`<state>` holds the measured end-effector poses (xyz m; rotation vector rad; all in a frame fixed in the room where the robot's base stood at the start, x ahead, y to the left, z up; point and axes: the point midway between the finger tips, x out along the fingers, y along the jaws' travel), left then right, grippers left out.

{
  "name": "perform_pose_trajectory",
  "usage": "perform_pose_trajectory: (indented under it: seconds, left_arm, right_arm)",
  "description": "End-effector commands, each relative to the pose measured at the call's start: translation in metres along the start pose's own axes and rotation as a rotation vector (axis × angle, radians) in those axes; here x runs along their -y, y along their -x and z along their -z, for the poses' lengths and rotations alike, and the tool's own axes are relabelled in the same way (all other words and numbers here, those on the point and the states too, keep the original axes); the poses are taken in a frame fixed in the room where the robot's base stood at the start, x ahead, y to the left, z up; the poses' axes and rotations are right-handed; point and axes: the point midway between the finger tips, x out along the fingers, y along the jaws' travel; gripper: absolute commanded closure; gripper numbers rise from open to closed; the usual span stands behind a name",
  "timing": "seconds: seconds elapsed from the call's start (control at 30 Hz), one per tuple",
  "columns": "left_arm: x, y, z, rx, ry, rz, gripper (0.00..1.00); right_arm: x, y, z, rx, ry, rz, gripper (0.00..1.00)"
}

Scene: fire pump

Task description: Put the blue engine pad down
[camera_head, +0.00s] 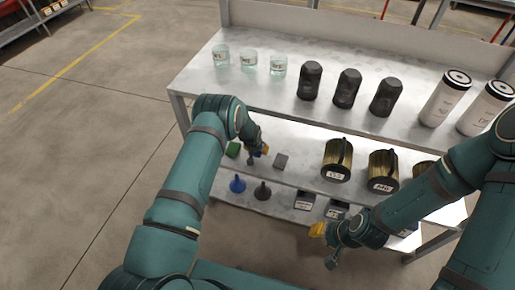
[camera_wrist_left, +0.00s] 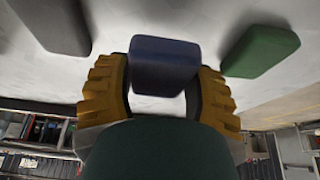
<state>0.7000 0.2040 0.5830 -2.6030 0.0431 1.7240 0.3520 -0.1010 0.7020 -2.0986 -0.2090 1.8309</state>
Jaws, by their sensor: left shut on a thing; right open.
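The blue engine pad (camera_wrist_left: 165,66) is a dark blue rounded block between the yellow fingers of my left gripper (camera_wrist_left: 160,88), which is shut on it. In the head view my left gripper (camera_head: 260,150) is at the middle shelf, between a green pad (camera_head: 233,149) and a grey pad (camera_head: 281,161). There the blue pad is mostly hidden by the gripper. The wrist view shows the green pad (camera_wrist_left: 262,50) on the right and the grey pad (camera_wrist_left: 60,25) on the left, both apart from the fingers. My right gripper (camera_head: 322,242) is open and empty before the lower shelf.
Gold cans (camera_head: 337,160) stand right of the grey pad on the middle shelf (camera_head: 300,147). The top shelf (camera_head: 230,90) overhangs, holding glass beakers (camera_head: 249,62), black canisters (camera_head: 347,88) and white filters (camera_head: 446,98). Below are a blue funnel (camera_head: 237,184) and a black funnel (camera_head: 262,190).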

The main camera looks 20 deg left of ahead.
Motion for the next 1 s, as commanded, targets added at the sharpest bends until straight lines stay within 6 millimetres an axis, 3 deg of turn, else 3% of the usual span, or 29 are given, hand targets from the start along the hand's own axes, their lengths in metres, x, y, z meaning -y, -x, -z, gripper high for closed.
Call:
perform_pose_trajectory:
  seconds: [0.03,0.17,0.57,0.6,0.67,1.0]
  left_arm:
    - [-0.002,-0.012,-0.01,0.006,-0.001,0.0,0.82]
    - [-0.004,-0.027,-0.021,0.006,-0.001,0.0,0.82]
    - [-0.005,-0.031,-0.022,0.003,-0.001,0.0,0.82]
    - [-0.005,-0.031,-0.022,0.003,-0.001,0.0,0.3]
    - [-0.005,-0.031,-0.022,0.003,-0.001,0.0,0.13]
    - [-0.005,-0.029,-0.021,0.003,-0.001,0.0,0.13]
  right_arm:
    - [-0.001,-0.004,0.0,-0.002,0.0,0.0,0.59]
    - [-0.003,-0.007,0.001,-0.003,0.0,0.0,0.59]
    - [-0.002,-0.006,0.001,-0.004,0.0,0.0,0.59]
    - [-0.002,-0.006,0.001,-0.004,0.0,0.0,0.59]
    - [-0.002,-0.006,0.001,-0.004,0.0,0.0,0.59]
    - [-0.002,-0.006,0.001,-0.004,0.0,0.0,0.59]
